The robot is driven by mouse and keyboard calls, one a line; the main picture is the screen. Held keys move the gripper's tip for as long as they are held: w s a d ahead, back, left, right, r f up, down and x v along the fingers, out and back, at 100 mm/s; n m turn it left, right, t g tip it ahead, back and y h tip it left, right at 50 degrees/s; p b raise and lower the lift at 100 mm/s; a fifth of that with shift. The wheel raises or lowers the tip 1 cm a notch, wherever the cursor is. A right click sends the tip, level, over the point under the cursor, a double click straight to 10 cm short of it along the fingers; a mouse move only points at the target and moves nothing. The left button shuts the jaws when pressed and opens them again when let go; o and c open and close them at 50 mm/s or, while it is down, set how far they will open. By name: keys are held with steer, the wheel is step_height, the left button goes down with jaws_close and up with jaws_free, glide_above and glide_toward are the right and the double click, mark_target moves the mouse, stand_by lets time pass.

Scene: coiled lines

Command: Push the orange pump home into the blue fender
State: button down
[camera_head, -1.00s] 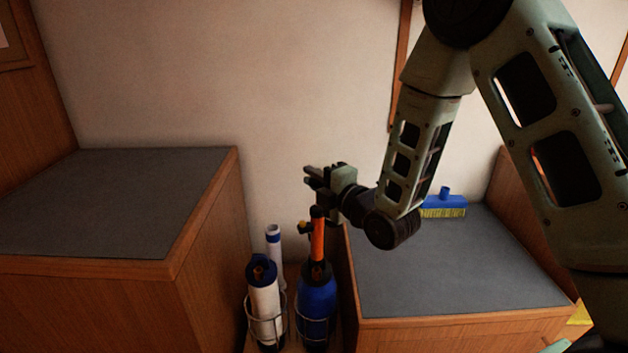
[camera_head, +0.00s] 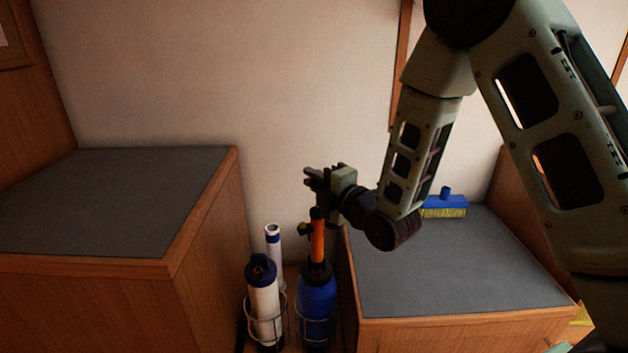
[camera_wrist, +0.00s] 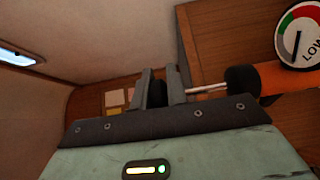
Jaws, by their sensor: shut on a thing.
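The orange pump (camera_head: 318,242) stands upright at the top of the blue fender (camera_head: 317,297), with its black top just under my gripper (camera_head: 322,178). In the wrist view, the pump's orange barrel (camera_wrist: 278,78) lies at the right with a round gauge beside it. A thin metal rod runs from its black end to my gripper (camera_wrist: 159,88). The jaws are closed on a dark piece at the rod's end, which looks like the pump's handle. How the pump's lower end meets the fender is too small to tell.
A white fender with a blue top (camera_head: 264,300) stands in a wire holder left of the blue one, with a white tube (camera_head: 273,245) behind. Wooden lockers with grey tops (camera_head: 110,195) flank the gap. A blue brush (camera_head: 444,205) lies on the right one.

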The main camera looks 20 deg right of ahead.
steer(key=shift+f+b, duration=1.15)
steer(key=shift+b, duration=0.15)
stand_by(0.5)
steer(key=c, duration=1.3)
jaws_free()
